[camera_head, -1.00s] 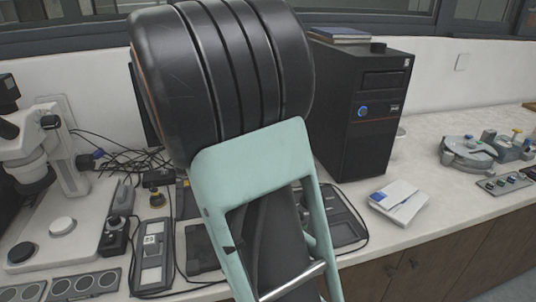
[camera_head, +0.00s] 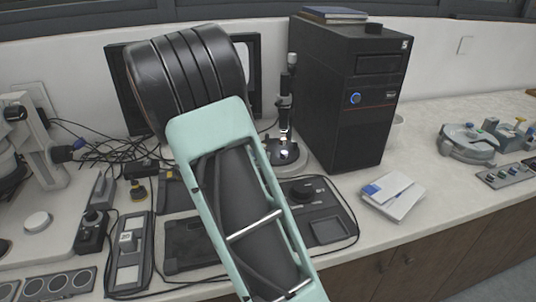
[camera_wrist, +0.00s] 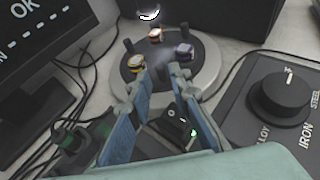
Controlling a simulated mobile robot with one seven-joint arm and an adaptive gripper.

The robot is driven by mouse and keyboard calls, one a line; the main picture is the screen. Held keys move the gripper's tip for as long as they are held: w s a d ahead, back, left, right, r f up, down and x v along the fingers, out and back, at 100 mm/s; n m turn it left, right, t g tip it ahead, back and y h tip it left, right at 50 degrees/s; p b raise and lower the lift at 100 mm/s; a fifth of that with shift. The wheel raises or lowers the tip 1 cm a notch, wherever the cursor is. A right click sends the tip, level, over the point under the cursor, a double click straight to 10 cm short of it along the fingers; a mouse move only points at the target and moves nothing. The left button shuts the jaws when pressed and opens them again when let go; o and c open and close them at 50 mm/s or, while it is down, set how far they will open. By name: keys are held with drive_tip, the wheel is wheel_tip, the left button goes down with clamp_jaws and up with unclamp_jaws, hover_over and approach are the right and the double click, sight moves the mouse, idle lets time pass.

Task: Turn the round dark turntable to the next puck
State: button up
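The round dark turntable (camera_wrist: 158,62) sits on a pale round base in the wrist view. The left fingertip appears close to the yellow puck; contact cannot be told. In the head view, the turntable (camera_head: 283,152) is small, under a lit instrument, and my arm hides the gripper.
A control box with a black knob (camera_wrist: 283,93) lies right of the turntable. A monitor (camera_wrist: 45,50) and cables are at left. A black computer tower (camera_head: 345,110) stands behind at right. A white booklet (camera_head: 392,195) lies on the bench, with clear bench around it.

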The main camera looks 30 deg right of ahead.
drive_tip(key=x, duration=0.5)
drive_tip(key=shift+w+d+f, duration=0.1)
drive_tip(key=shift+w+d, duration=0.1)
drive_tip(key=shift+d, duration=0.05)
clamp_jaws()
